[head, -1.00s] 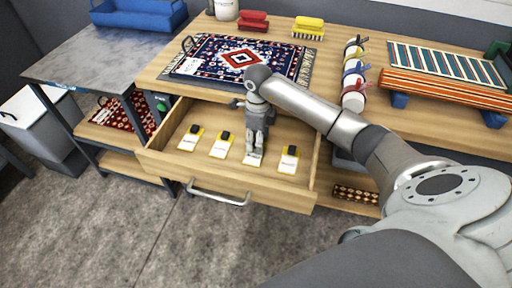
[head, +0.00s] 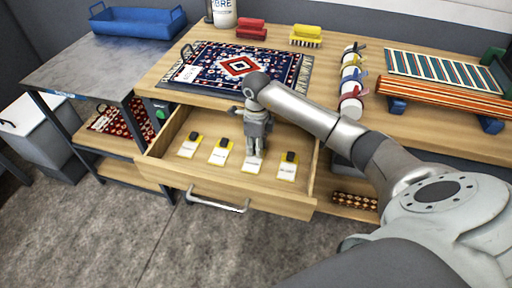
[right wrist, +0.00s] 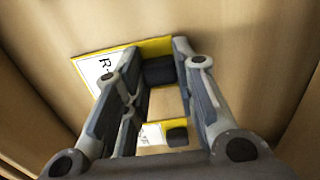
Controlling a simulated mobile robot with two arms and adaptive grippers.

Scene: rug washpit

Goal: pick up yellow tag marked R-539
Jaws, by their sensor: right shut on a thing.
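Several yellow tags with white labels and black blocks lie in a row in the open wooden drawer: one at the left (head: 189,146), one beside it (head: 221,152), one under my right gripper (head: 252,165) and one at the right (head: 288,167). My right gripper (head: 256,153) points down into the drawer, shut on the third tag's black block (right wrist: 159,70). In the right wrist view this tag's label (right wrist: 93,70) reads "R-"; a finger hides the rest. Another tag (right wrist: 153,133) shows between the fingers, farther down the picture. My left gripper is out of view.
The drawer's front (head: 240,190) and side walls surround the tags. The workbench above holds a patterned rug (head: 238,66) with a white label, red (head: 251,33) and yellow (head: 306,33) brushes, and a striped roll (head: 440,88). A metal table (head: 95,65) stands at left.

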